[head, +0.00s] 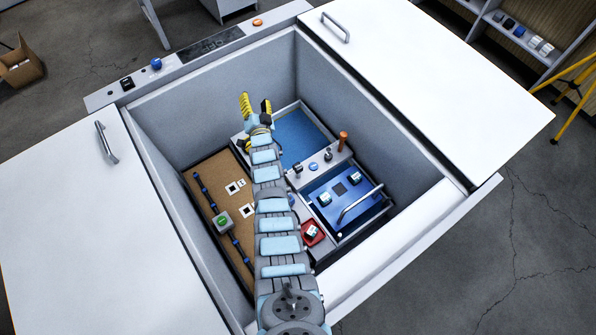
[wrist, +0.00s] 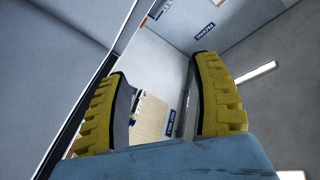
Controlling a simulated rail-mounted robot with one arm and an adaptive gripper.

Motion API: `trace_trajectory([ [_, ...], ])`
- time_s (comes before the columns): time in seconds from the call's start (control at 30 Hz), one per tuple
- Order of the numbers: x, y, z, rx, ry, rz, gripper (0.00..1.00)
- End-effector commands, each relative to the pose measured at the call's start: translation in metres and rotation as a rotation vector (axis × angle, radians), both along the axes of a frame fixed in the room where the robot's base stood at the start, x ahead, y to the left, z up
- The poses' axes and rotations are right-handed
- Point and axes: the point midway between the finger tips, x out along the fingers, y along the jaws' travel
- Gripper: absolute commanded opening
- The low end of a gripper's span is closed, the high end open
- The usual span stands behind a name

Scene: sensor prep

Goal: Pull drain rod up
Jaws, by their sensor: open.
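In the head view, an upright rod with an orange top (head: 343,141) stands on a grey panel inside the open bay. I take it for the drain rod, but no label on it can be read. My gripper (head: 256,104) is at the far left part of the bay, left of the rod and apart from it. Its yellow ribbed fingers are spread with nothing between them. In the wrist view, both fingers of my gripper (wrist: 160,90) are open and empty. The rod cannot be made out in the wrist view.
Near the rod are a small dark-topped knob (head: 328,154) and a blue panel (head: 355,207) with a metal handle. A blue basin (head: 297,135) lies behind. A brown board (head: 212,178) with a dark rail is on the left. White lids (head: 430,75) and bay walls surround the arm.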

Motion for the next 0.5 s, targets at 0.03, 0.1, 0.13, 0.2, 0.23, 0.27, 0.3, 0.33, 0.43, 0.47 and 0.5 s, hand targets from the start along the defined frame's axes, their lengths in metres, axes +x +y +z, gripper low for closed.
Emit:
trace_trajectory([
  [0.03,0.01,0.008,-0.02,0.011,0.055,0.011,0.65],
  [0.1,0.019,0.017,-0.038,0.026,0.133,0.022,0.65],
  [0.13,0.022,0.021,-0.046,0.032,0.168,0.026,0.65],
  [0.2,0.027,0.028,-0.065,0.042,0.25,0.031,0.65],
  [0.23,0.03,0.031,-0.071,0.046,0.282,0.031,0.65],
  [0.27,0.031,0.033,-0.079,0.051,0.316,0.031,0.65],
  [0.3,0.031,0.036,-0.09,0.052,0.364,0.031,0.65],
  [0.33,0.032,0.038,-0.096,0.054,0.398,0.028,0.65],
  [0.43,0.031,0.042,-0.118,0.057,0.51,0.016,0.65],
  [0.47,0.031,0.043,-0.123,0.056,0.54,0.011,0.65],
  [0.5,0.03,0.044,-0.131,0.055,0.584,0.002,0.65],
])
